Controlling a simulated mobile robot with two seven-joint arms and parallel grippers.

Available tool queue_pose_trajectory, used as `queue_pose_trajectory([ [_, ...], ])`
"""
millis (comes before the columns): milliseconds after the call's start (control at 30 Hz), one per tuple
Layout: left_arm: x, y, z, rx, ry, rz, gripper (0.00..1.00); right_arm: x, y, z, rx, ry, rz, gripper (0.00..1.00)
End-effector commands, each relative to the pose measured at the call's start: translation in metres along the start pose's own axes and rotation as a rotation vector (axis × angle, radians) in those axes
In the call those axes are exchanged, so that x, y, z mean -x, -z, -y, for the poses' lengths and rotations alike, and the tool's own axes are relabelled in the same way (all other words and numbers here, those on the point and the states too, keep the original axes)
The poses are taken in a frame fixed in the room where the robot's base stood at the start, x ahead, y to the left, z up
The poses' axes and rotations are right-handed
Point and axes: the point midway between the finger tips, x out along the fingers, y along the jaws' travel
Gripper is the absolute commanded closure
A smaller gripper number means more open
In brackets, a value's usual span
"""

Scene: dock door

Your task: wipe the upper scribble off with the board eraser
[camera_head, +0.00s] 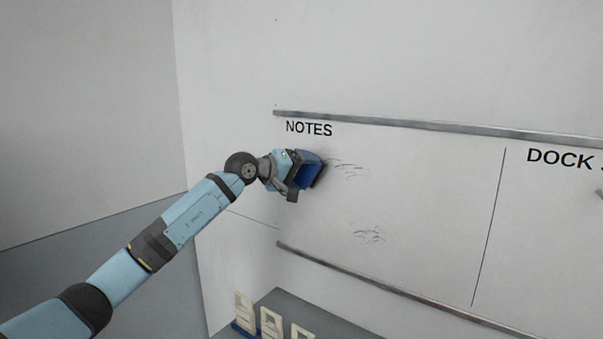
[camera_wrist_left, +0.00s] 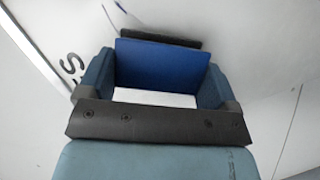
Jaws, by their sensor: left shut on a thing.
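The whiteboard (camera_head: 430,215) hangs on the wall and bears the heading NOTES. The upper scribble (camera_head: 350,169) is a patch of thin grey strokes below that heading; part of it may be hidden behind the eraser. The lower scribble (camera_head: 370,235) is a similar patch further down. My left gripper (camera_head: 300,174) is shut on the blue board eraser (camera_head: 313,172), at the left end of the upper scribble. In the left wrist view the eraser (camera_wrist_left: 163,65) sits between both fingers, its dark pad side towards the board. I cannot tell whether the pad touches the board. My right gripper is not in view.
Metal rails run along the board's top (camera_head: 400,124) and bottom (camera_head: 390,288). A thin vertical line parts the NOTES area from the DOCK area. Below stands a grey surface (camera_head: 290,300) with several pale, number-like pieces (camera_head: 270,322) at its left.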

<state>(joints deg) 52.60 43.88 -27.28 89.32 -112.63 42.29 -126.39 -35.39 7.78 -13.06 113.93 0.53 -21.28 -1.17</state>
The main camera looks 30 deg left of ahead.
Motion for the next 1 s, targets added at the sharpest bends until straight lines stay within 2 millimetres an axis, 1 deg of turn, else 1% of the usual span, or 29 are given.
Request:
queue_pose_trajectory([
  [800,-0.015,0.006,0.0,0.0,-0.001,0.0,0.37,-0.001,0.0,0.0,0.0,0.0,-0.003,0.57],
  [900,-0.015,0.004,-0.001,0.0,-0.001,0.0,0.37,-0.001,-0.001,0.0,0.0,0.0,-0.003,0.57],
  [1000,-0.018,-0.002,-0.005,-0.002,-0.001,0.001,0.37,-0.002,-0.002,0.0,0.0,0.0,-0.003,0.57],
])
